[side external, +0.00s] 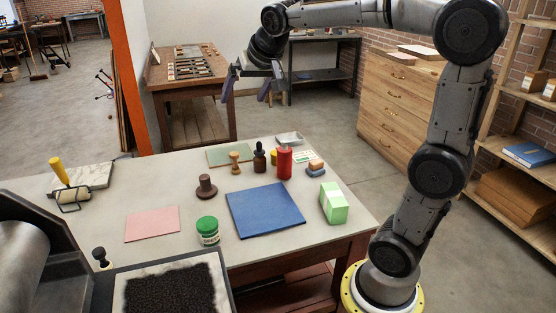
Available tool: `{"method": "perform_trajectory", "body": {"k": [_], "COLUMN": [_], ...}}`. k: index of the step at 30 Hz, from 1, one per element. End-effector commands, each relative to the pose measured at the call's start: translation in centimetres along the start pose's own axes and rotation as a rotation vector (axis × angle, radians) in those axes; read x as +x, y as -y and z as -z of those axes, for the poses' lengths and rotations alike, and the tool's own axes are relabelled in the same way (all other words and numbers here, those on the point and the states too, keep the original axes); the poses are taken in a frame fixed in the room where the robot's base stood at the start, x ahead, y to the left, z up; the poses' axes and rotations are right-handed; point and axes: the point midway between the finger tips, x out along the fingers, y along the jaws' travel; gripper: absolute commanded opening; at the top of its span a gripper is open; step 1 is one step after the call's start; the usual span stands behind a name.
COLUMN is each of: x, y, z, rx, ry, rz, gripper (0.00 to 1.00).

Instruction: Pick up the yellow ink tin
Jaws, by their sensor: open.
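The yellow ink tin (273,157) appears as a small patch of yellow toward the back of the table. It stands between a dark dropper bottle (259,160) and a red cylinder (284,163), and the cylinder hides part of it. My gripper (246,92) is open and empty, with its fingers pointing down. It is held high in the air, well above the table, and appears up and to the left of the tin in the picture.
On the table (290,241) are a blue mat (265,209), a green jar (208,232), a pale green block (334,203), a wooden stamp (235,163), a brown knob-topped piece (206,188) and a metal tray (289,139). A pink sheet (152,224) and a yellow-handled roller (66,185) lie left.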

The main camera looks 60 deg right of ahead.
Motion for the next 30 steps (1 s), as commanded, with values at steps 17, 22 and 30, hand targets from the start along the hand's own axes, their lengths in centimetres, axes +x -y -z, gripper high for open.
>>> {"method": "perform_trajectory", "body": {"k": [17, 22, 30], "x": [25.4, 28.5, 31.5], "y": [-17.4, -21.1, -23.0], "z": [7.3, 4.8, 3.6], "rx": [0.326, 0.367, 0.378], "ry": [0.139, 0.204, 0.211], "rz": [-0.320, -0.364, -0.372], "gripper": [1.00, 1.00, 1.00]}}
